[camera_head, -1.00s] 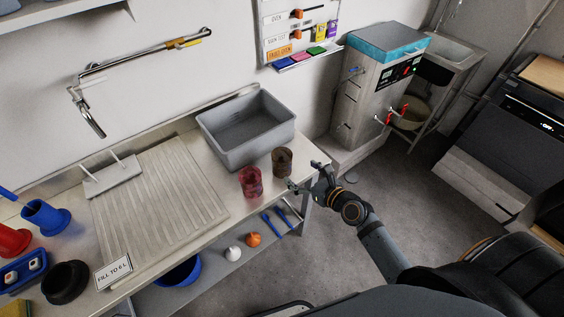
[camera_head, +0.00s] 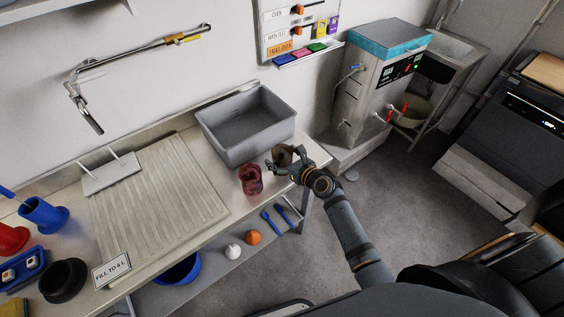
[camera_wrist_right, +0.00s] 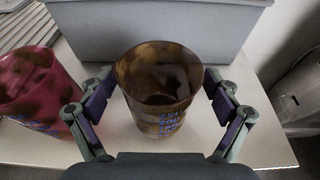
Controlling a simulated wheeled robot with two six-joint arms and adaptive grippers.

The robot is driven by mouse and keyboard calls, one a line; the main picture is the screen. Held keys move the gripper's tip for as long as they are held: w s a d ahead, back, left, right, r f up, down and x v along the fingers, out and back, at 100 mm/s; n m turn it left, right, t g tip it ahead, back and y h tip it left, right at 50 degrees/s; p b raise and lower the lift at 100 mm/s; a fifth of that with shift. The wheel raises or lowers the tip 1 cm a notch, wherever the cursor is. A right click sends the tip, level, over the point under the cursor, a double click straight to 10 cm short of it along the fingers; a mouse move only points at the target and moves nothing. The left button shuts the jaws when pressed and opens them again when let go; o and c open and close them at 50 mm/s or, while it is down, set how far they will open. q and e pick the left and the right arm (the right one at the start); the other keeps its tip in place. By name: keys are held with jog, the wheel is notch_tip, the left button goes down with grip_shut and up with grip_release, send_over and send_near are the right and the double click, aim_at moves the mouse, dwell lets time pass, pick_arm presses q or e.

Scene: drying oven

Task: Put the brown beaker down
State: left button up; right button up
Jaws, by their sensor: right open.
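The brown beaker (camera_wrist_right: 160,95) stands upright on the light worktop in the right wrist view, between the two open fingers of my right gripper (camera_wrist_right: 163,108). Small gaps show on both sides of it, so the fingers look apart from its wall. In the head view the brown beaker (camera_head: 283,156) is partly hidden behind my right gripper (camera_head: 284,162), at the right end of the bench. My left gripper is not in view.
A red beaker (camera_head: 251,180) stands just left of the brown one, close to a gripper finger. A grey basin (camera_head: 246,149) stands behind both. A ribbed drainboard (camera_head: 160,200) lies further left. The bench's right edge is close by.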

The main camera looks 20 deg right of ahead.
jog(key=shift+s+d+r, duration=0.1)
jog(key=shift+s, duration=0.05)
jog(key=shift+c, duration=1)
jog(key=c, duration=1)
jog(key=shift+r, duration=0.5)
notch_tip(320, 180, up, 3)
jog(key=shift+p, duration=0.95)
jog(key=s+a+r+p, duration=0.1)
jog(key=s+a+r, duration=0.3)
jog(key=s+r, duration=0.5)
jog(key=s, duration=0.4)
jog(key=shift+s, duration=0.2)
